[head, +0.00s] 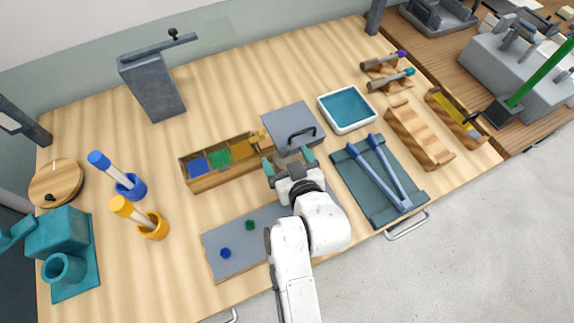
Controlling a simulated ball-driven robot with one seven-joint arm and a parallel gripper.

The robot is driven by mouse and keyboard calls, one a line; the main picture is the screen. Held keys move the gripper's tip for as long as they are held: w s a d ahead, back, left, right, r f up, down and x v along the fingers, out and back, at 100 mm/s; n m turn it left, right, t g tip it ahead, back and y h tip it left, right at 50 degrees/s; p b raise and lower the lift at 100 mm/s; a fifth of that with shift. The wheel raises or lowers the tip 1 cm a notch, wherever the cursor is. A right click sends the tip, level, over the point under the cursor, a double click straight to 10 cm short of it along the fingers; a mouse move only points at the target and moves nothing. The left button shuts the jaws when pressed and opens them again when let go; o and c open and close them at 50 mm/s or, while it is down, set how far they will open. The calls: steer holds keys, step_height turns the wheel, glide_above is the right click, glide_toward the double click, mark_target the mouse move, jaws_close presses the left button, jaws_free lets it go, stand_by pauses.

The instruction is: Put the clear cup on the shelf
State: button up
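I cannot make out a clear cup anywhere in the head view. I also cannot pick out a shelf with certainty. My gripper (288,162) is in the middle of the table, with its two teal fingertips spread apart and nothing visible between them. It is just in front of a grey box (291,120) with a dark handle, at the box's near edge. My arm hides part of the grey mat below.
A wooden tray (190,187) with blue, green and yellow sections is left of the grey box. A white-rimmed teal tray (347,127) and a teal board (350,185) with blue bars are right. A grey mat (222,245) lies in front. Blue (134,192) and orange (158,231) holders stand left.

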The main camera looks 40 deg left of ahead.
steer(key=c, duration=0.9)
steer(key=shift+r, duration=0.1)
